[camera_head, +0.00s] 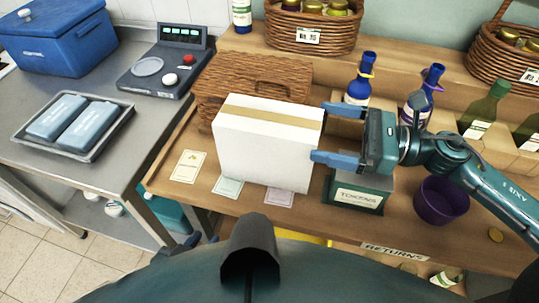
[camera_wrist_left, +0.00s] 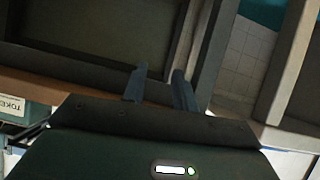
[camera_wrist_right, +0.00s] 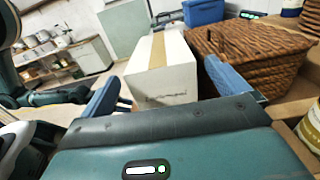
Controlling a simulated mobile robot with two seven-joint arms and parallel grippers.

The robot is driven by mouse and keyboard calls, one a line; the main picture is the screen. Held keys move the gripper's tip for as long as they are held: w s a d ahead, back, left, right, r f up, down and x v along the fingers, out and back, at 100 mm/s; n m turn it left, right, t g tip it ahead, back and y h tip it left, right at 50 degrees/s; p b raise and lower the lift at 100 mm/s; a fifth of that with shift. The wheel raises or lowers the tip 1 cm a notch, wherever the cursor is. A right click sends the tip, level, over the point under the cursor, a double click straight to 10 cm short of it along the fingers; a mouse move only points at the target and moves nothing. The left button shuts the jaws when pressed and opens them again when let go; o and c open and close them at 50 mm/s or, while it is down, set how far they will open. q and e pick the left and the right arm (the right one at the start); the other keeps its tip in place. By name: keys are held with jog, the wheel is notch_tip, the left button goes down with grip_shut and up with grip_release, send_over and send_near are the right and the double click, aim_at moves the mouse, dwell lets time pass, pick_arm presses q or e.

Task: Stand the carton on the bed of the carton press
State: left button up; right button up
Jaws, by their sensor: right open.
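The carton (camera_head: 262,150), a white box with a tan tape strip on top, stands upright on the wooden counter. My right gripper (camera_head: 318,132) is open at its right end; one fingertip overlaps its near edge in the picture. In the right wrist view the carton's end face (camera_wrist_right: 165,85) lies ahead between the spread fingers (camera_wrist_right: 165,82); contact cannot be told. My left gripper (camera_head: 200,240) is low at the counter's front edge; in the left wrist view its fingers (camera_wrist_left: 160,85) stand a little apart, empty. I cannot make out a clear carton press.
A wicker hamper (camera_head: 225,80) stands close behind the carton. Cards (camera_head: 188,166) lie before it. A tokens box (camera_head: 358,192), purple pot (camera_head: 440,200) and blue bottles (camera_head: 360,82) are to the right. A grey panelled device (camera_head: 165,70) and tray (camera_head: 75,120) occupy the steel table.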

aim_at(296, 121)
jog(key=p+x, duration=0.1)
jog(key=x, duration=0.1)
jog(key=p+x, duration=0.1)
jog(key=x, duration=0.2)
jog(key=shift+w+a+r+p, duration=0.1)
jog(key=shift+a+r+p, duration=0.25)
jog(key=shift+r+p, duration=0.05)
jog(key=shift+w+a+f, duration=0.1)
jog(key=shift+a+f, duration=0.05)
jog(key=shift+a, duration=0.25)
jog(key=c, duration=1.3)
